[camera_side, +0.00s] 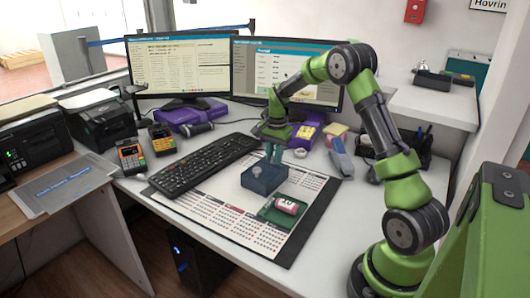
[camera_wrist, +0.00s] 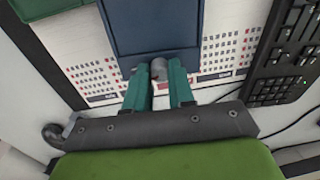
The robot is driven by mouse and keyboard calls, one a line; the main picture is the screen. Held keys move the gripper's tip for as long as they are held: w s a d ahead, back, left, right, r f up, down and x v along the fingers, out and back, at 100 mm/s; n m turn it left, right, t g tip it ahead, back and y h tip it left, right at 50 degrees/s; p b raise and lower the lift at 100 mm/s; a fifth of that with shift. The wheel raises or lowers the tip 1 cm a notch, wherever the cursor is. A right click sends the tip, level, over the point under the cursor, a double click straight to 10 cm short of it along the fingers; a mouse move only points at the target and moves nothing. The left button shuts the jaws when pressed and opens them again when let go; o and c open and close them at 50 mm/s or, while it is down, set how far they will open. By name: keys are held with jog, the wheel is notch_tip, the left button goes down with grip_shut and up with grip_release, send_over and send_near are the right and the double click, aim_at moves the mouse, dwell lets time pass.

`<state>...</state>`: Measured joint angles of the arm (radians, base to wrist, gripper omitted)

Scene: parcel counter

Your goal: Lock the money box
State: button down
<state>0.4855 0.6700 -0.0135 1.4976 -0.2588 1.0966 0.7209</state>
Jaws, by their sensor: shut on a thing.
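The money box (camera_side: 262,182) is a small dark blue box standing on the calendar desk mat. In the wrist view the money box (camera_wrist: 155,22) fills the top middle. My gripper (camera_side: 273,155) is at the far side of the box, with its green fingers pointing down. In the wrist view my gripper (camera_wrist: 159,72) is shut on a small grey rounded piece (camera_wrist: 159,67), which looks like a key head, right at the box's edge. The fingers hide part of it. I cannot tell whether it sits in a lock or how it is turned.
A green tray (camera_side: 268,212) with a pink-and-white item (camera_side: 287,206) lies right of the box. A black keyboard (camera_side: 205,163) lies to the left. Monitors (camera_side: 180,67), a purple box (camera_side: 190,113) and a stapler-like item (camera_side: 339,155) stand around.

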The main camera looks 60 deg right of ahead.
jog(key=n, duration=1.1)
jog(key=shift+y, duration=0.3)
jog(key=shift+n, duration=1.9)
jog(key=c, duration=1)
grip_release()
jog(key=shift+o, duration=0.2)
jog(key=shift+r, duration=0.1)
notch_tip(320, 180, up, 17)
jog(key=shift+d, duration=0.4)
